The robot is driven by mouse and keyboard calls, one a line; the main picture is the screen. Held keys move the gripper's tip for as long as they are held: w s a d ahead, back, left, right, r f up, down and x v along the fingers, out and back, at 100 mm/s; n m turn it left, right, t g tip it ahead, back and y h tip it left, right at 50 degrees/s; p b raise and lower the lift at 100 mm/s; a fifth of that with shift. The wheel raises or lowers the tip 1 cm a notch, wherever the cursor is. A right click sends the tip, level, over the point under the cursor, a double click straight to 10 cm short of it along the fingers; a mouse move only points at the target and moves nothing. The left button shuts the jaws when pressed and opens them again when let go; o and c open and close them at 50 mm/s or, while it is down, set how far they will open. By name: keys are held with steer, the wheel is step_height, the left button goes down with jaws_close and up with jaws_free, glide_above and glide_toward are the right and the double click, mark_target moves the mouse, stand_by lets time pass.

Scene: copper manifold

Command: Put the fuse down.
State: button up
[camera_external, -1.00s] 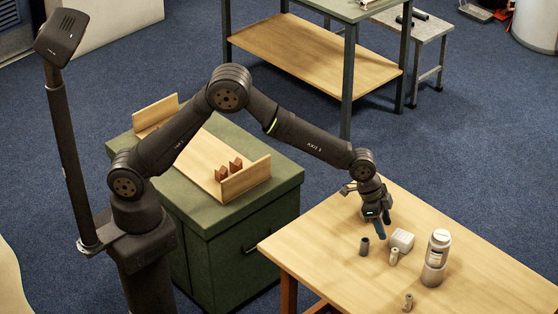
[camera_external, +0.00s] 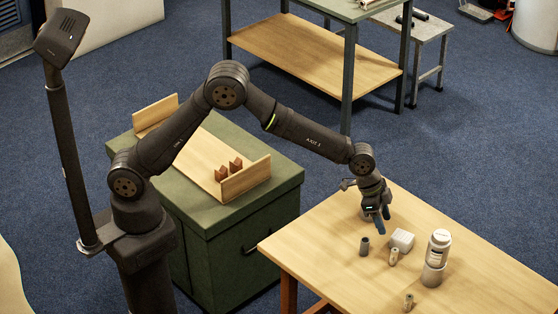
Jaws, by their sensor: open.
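My gripper (camera_external: 381,220) is over the left part of the wooden table (camera_external: 480,270), pointing down with its blue fingers apart. I see nothing between the fingers. A short dark grey cylinder (camera_external: 364,246) stands upright on the table, just below and left of the fingertips in the picture and apart from them. I cannot tell which of these small pieces is the fuse.
A white block (camera_external: 402,240) lies right of my gripper. A white and grey bottle (camera_external: 437,256) stands further right. The table's right part is clear. A green cabinet (camera_external: 245,215) at left carries a wooden rack (camera_external: 246,179) with reddish-brown blocks.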

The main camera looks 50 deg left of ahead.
mark_target(394, 249)
steer(key=x, duration=0.8)
steer(key=shift+s+d+x, duration=0.1)
steer(key=shift+s+x, duration=0.05)
steer(key=shift+x, duration=1.2)
steer(key=shift+s+d+x, duration=0.15)
steer(key=shift+x, duration=1.2)
steer(key=shift+r, duration=0.1)
jaws_close()
steer(key=shift+r, duration=0.6)
step_height(394, 249, up, 3)
steer(key=shift+f, duration=0.15)
steer(key=s+d+r, duration=0.1)
steer(key=s+r, duration=0.6)
steer(key=s, duration=0.4)
steer(key=shift+s+d, duration=0.2)
steer(key=shift+d, duration=0.15)
